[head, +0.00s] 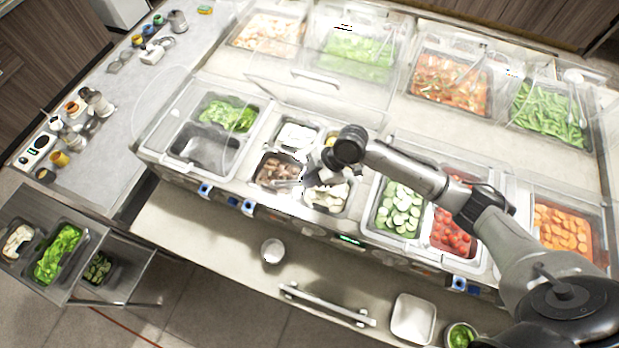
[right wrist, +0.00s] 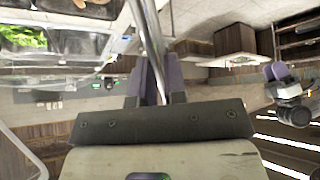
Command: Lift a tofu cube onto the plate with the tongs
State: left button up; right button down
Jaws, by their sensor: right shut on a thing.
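My right gripper (head: 322,178) is over the small wells in the middle of the counter. In the right wrist view its purple fingers (right wrist: 160,82) are shut on the metal tongs (right wrist: 147,38), which point away from the gripper. The tongs' tips are hard to make out. One small well holds white pieces that look like tofu cubes (head: 296,136); the well below the gripper holds other pale pieces (head: 326,197). No cube is clearly seen between the tongs. A white square plate (head: 412,318) lies at the front right. My left gripper (right wrist: 276,72) seems to show at the right wrist view's right; its opening is unclear.
A well of brown pieces (head: 277,171) is left of the gripper. Cucumber (head: 399,209), tomato (head: 452,233) and carrot (head: 563,228) wells lie right. Clear covers (head: 330,95) stand behind. A white cup (head: 272,250) and a rack handle (head: 325,305) are on the front ledge.

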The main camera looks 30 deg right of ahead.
notch_tip(320, 180, up, 7)
jog(key=p, duration=0.4)
jog(key=c, duration=1.4)
grip_release()
